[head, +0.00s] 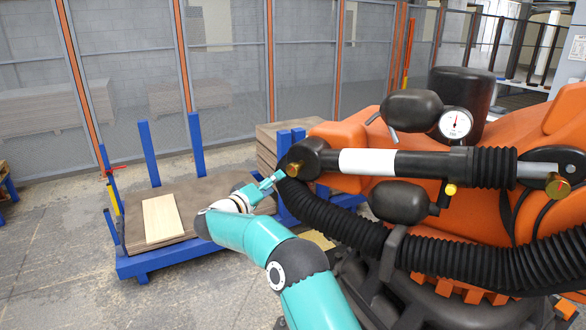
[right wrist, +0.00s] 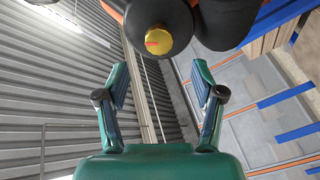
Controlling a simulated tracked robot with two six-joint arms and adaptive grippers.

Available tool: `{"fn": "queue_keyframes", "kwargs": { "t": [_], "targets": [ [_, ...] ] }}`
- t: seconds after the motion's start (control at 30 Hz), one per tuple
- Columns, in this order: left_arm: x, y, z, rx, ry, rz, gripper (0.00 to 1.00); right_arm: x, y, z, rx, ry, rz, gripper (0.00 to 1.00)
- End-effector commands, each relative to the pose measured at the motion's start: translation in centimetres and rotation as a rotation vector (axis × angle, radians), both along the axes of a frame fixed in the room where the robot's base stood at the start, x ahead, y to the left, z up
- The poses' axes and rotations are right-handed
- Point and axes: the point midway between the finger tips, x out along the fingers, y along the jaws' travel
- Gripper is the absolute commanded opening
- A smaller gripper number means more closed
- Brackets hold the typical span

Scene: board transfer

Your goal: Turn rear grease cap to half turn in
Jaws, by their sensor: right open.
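A gold grease cap (right wrist: 158,41) with a red mark on its face sits on a black rounded housing in the right wrist view. It lies beyond my right gripper (right wrist: 160,78), roughly in line with the gap between the fingers. The fingers are open, empty and apart from the cap. In the head view, my right gripper (head: 270,181) is at the left end of the black cylinder (head: 425,164), where a small gold cap (head: 292,168) partly shows. Another gold cap (head: 557,186) with a red mark is at the cylinder's right end. I cannot tell which is the rear one. My left gripper is not in view.
The cylinder is on a large orange machine (head: 500,222) with a ribbed black hose (head: 350,232) below it and a pressure gauge (head: 455,124) above. A blue rack (head: 150,262) with a pale board (head: 162,218) stands at left. Mesh fencing runs behind.

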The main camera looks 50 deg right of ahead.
Motion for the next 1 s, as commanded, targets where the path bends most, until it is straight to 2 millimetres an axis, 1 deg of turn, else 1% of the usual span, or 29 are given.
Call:
{"fn": "queue_keyframes", "kwargs": {
  "t": [0.03,0.2,0.3,0.4,0.63,0.97,1.0],
  "targets": [
    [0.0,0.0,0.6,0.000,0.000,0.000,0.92,0.1,-1.3,0.2,0.000,0.001,-0.005,0.68],
    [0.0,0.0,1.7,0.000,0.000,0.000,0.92,0.7,-5.0,0.3,-0.002,0.001,-0.004,0.68],
    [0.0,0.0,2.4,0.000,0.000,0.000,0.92,1.1,-6.9,0.2,-0.001,0.000,-0.003,0.68],
    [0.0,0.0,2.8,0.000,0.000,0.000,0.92,1.3,-8.2,0.2,-0.001,0.001,-0.001,0.68],
    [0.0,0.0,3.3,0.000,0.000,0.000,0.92,1.6,-9.8,0.1,-0.001,0.001,-0.001,0.68],
    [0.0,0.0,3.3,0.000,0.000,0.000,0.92,1.6,-10.0,0.0,-0.001,0.001,0.001,0.68],
    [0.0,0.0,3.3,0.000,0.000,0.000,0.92,1.6,-10.0,0.0,-0.001,0.001,0.001,0.64]
  ]
}}
